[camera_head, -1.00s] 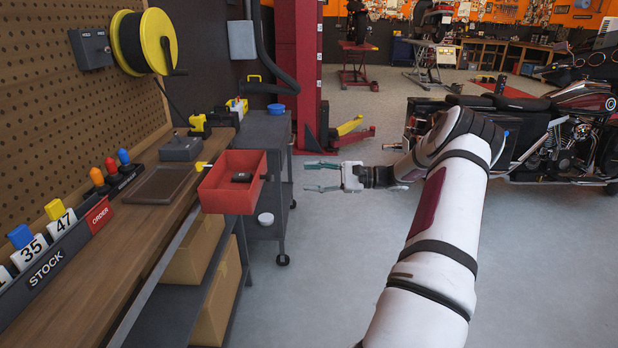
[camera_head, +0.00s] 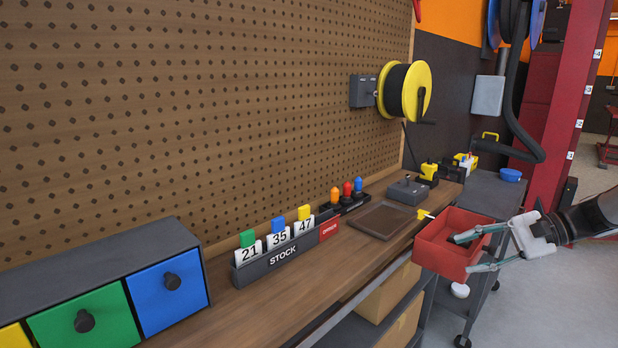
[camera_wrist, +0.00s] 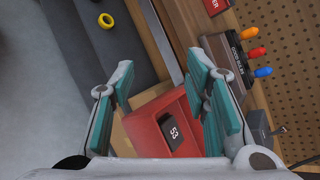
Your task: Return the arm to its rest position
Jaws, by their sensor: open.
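My arm enters the head view from the right edge, stretched out over the side of the workbench. My gripper (camera_head: 464,253) is open, its teal-padded fingers pointing left and overlapping the red bin (camera_head: 440,256) in the picture. I cannot tell whether they touch it. In the wrist view my gripper (camera_wrist: 161,75) has its two fingers spread, with the red bin (camera_wrist: 142,128) showing between and beyond them. A black item (camera_wrist: 172,132) marked 53 lies in the bin, not between the pads. Most of my arm is out of view.
The workbench (camera_head: 240,305) carries a STOCK rack (camera_head: 285,255) with numbered tags, coloured bulbs (camera_head: 346,190), a brown tray (camera_head: 382,221) and a drawer unit (camera_head: 115,262). A pegboard (camera_head: 200,110) stands behind. A grey cart (camera_head: 483,193) is beyond the bin. Floor at right is open.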

